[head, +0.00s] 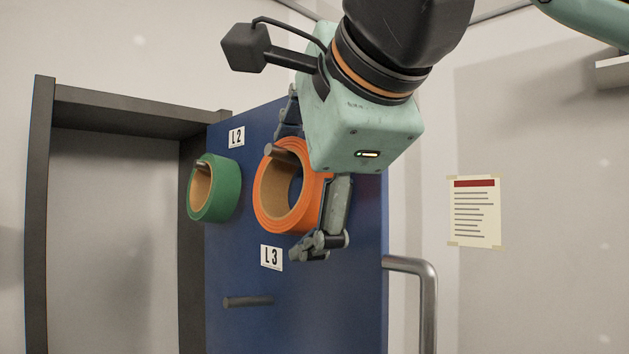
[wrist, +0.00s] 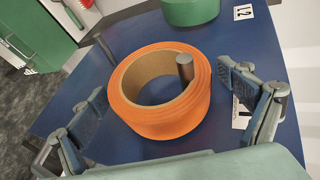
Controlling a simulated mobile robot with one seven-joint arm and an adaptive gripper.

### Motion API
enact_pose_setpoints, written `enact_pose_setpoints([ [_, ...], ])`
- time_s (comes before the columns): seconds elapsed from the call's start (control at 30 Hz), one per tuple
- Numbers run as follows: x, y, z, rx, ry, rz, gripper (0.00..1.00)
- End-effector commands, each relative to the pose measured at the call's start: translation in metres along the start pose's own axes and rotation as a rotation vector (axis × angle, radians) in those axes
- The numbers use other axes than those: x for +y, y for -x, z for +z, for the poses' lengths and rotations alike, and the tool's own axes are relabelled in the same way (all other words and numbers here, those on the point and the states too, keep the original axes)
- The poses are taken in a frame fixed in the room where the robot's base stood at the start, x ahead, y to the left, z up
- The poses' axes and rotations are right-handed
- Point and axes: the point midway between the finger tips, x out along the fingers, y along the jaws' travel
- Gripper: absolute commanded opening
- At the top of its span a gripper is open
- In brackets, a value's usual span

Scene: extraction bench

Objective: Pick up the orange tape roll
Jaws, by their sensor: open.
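The orange tape roll (head: 268,213) hangs on a grey peg (head: 281,151) on a blue panel. In the wrist view the roll (wrist: 165,122) lies between the spread fingers, with the peg (wrist: 186,67) through its hole against the inner edge. My gripper (head: 304,180) is open, with one finger above and one below the roll in the head view. In the wrist view my gripper (wrist: 165,110) has a finger on each side, apart from the roll. The palm hides part of the roll's right side in the head view.
A green tape roll (head: 222,188) hangs on another peg to the left, near label L2 (head: 237,136). An empty peg (head: 248,301) sticks out below, near label L3 (head: 271,257). A metal handle (head: 427,300) stands at the lower right. A dark doorframe (head: 43,200) is at left.

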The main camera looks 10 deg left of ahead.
Motion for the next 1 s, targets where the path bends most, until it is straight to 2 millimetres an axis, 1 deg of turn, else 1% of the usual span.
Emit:
enact_pose_setpoints([
  [0.17, 0.0001, 0.0, -0.0002, 0.0, -0.001, 0.0, 0.94],
  [0.5, 0.0, 0.0002, -0.0002, 0.0, -0.001, 0.0, 0.56],
  [0.6, -0.0003, 0.0004, -0.0003, 0.0, -0.001, -0.001, 0.47],
  [0.87, -0.0013, 0.0007, -0.0006, 0.001, -0.001, -0.001, 0.47],
  [1.0, -0.0073, 0.0028, -0.0026, 0.002, -0.002, -0.001, 0.47],
])
